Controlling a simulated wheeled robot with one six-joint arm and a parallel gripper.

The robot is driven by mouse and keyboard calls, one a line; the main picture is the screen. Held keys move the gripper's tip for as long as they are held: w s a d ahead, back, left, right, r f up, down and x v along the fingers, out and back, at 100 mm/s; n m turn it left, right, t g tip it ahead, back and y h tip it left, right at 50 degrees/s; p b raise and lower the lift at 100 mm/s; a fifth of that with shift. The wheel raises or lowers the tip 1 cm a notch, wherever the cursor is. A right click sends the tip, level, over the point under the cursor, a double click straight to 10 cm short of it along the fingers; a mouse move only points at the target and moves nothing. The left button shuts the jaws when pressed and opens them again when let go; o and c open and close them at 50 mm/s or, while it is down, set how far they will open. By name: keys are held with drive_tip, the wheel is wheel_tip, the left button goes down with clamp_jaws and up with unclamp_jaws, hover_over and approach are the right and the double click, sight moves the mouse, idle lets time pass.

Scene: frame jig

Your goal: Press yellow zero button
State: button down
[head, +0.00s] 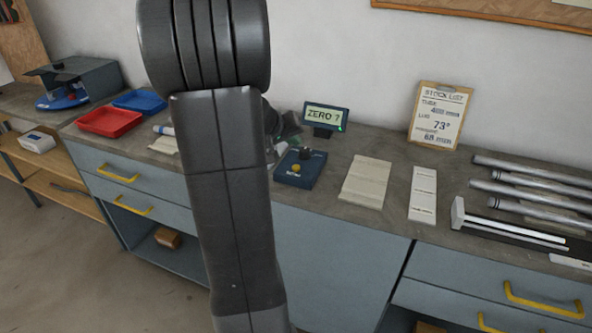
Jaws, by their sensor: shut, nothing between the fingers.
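The yellow button (295,168) sits on top of a small dark blue control box (309,181) on the bench, with a black knob beside it. A small display (327,117) behind the box reads "ZERO ?" and has a green light at its lower right corner. My gripper (282,148) is just left of and behind the box, partly hidden by my own arm. It is shut and empty. It appears apart from the button, though its exact height above the bench is hard to tell.
Beige pads (367,180) and a white strip (423,195) lie right of the box. Metal tubes (530,185) lie farther right. A stock list clipboard (440,115) leans on the wall. Red (108,121) and blue (140,101) trays are at left.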

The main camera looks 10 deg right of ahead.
drive_tip(key=b, duration=0.3)
hover_over(294, 169)
wheel_tip(294, 169, down, 4)
drive_tip(key=shift+f, duration=0.15)
drive_tip(key=shift+f+b, duration=0.65)
drive_tip(key=shift+f, duration=0.15)
idle(1.2)
drive_tip(key=shift+f+b, duration=0.3)
drive_tip(key=shift+b, duration=0.5)
drive_tip(key=shift+f+b, duration=0.4)
drive_tip(key=shift+b, duration=0.25)
idle(0.3)
drive_tip(key=shift+r, duration=0.1)
drive_tip(key=shift+r+p, duration=0.45)
drive_tip(key=shift+r, duration=0.35)
